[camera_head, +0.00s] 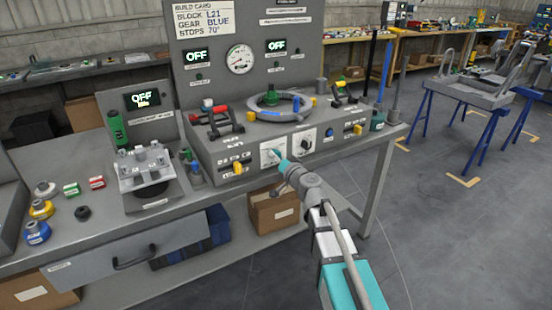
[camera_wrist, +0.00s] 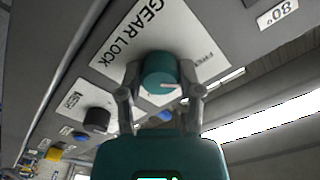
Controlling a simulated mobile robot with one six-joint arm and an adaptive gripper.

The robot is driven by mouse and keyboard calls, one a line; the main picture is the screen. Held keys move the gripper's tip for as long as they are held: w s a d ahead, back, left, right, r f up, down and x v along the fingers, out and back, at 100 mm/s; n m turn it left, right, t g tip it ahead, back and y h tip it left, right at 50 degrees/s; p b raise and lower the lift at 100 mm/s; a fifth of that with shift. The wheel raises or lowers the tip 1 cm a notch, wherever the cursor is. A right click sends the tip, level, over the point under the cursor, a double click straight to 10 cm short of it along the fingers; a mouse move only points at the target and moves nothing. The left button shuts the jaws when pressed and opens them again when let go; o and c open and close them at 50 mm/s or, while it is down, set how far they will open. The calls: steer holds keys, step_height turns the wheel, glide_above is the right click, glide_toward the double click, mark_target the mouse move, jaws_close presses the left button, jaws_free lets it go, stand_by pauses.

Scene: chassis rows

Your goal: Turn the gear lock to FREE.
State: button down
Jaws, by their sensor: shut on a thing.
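The gear lock is a teal round knob (camera_wrist: 160,72) on a white plate (camera_wrist: 190,30) printed GEAR LOCK, with a smaller FREE label near one edge. A small pale mark shows on the knob's face; I cannot tell for sure which setting it points at. My gripper (camera_wrist: 162,88) has a finger on each side of the knob and is shut on it. In the head view my gripper (camera_head: 284,162) reaches the white plate (camera_head: 268,153) on the bench's front panel, and the teal knob (camera_head: 279,153) shows at its tip.
A second plate with a black knob (camera_head: 304,145) sits to the right; that knob (camera_wrist: 97,119) is also in the wrist view. Yellow switches (camera_head: 237,168) flank the plates. A grey ring (camera_head: 279,105) and red-handled tool (camera_head: 214,116) lie above.

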steer(key=shift+a+n, duration=0.1)
steer(key=shift+n, duration=0.3)
steer(key=shift+c, duration=1.3)
jaws_free()
steer(key=v, duration=1.2)
